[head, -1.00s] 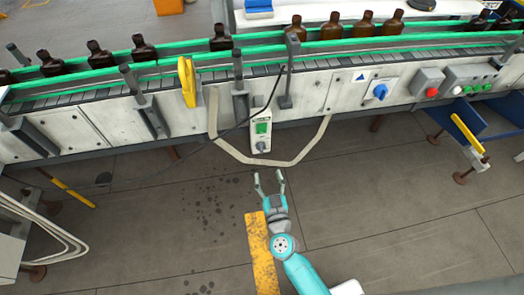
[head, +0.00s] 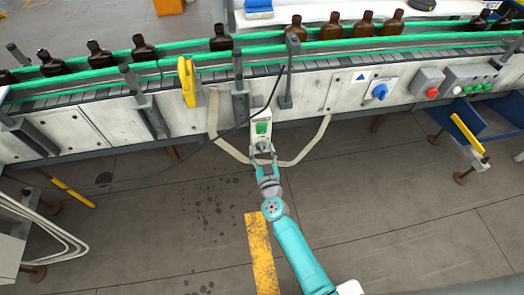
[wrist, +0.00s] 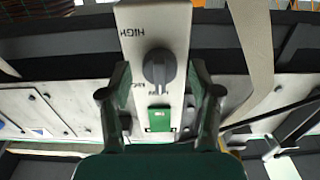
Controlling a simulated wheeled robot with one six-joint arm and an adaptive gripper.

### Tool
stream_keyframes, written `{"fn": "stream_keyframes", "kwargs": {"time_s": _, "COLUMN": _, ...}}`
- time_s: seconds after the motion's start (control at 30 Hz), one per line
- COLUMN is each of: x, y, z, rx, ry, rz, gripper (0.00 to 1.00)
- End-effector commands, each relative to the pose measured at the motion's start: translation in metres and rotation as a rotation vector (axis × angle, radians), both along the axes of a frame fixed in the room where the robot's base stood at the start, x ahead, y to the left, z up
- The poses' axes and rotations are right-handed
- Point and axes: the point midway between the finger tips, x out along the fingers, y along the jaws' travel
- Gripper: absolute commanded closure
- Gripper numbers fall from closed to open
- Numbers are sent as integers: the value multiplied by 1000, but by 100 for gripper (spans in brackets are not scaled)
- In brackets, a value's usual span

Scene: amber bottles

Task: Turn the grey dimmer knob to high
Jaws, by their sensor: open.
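The grey dimmer knob (wrist: 158,68) sits on a white control box (wrist: 178,18) with a green rectangle, and the word HIGH is printed beside it in the wrist view. In the head view the box (head: 262,117) hangs on the front of the conveyor, and its knob is mostly hidden by my gripper. My gripper (head: 264,158) is open at the lower end of the box. In the wrist view its fingers (wrist: 158,82) stand on either side of the knob, with gaps visible; I cannot tell whether they touch it.
A pale cable loop (head: 313,144) hangs around the box, and a thin black cable crosses above it. A blue rotary switch (head: 380,91) and a red button (head: 432,92) are to the right. Amber bottles (head: 220,38) stand on the conveyor. The floor in front is clear.

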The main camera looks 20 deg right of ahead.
Motion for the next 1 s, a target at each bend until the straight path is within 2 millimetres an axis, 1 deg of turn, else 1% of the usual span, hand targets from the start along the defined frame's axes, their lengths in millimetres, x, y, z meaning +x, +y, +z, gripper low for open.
{"fn": "stream_keyframes", "kwargs": {"time_s": 0.2, "x": 0, "y": 0, "z": 0, "rx": 0, "ry": 0, "rz": 0, "gripper": 37}}
{"fn": "stream_keyframes", "kwargs": {"time_s": 0.27, "x": 0, "y": 0, "z": 0, "rx": 0, "ry": 0, "rz": 0, "gripper": 52}}
{"fn": "stream_keyframes", "kwargs": {"time_s": 0.3, "x": 0, "y": 0, "z": 0, "rx": 0, "ry": 0, "rz": 0, "gripper": 62}}
{"fn": "stream_keyframes", "kwargs": {"time_s": 0.37, "x": 0, "y": 0, "z": 0, "rx": 0, "ry": 0, "rz": 0, "gripper": 77}}
{"fn": "stream_keyframes", "kwargs": {"time_s": 0.4, "x": 0, "y": 0, "z": 0, "rx": 0, "ry": 0, "rz": 0, "gripper": 87}}
{"fn": "stream_keyframes", "kwargs": {"time_s": 0.43, "x": 0, "y": 0, "z": 0, "rx": 0, "ry": 0, "rz": 1, "gripper": 94}}
{"fn": "stream_keyframes", "kwargs": {"time_s": 0.47, "x": 0, "y": 0, "z": 0, "rx": 0, "ry": 0, "rz": 1, "gripper": 97}}
{"fn": "stream_keyframes", "kwargs": {"time_s": 0.77, "x": 0, "y": 0, "z": 0, "rx": 29, "ry": -5, "rz": 1, "gripper": 97}}
{"fn": "stream_keyframes", "kwargs": {"time_s": 1.0, "x": 0, "y": 0, "z": 0, "rx": 150, "ry": -24, "rz": 0, "gripper": 97}}
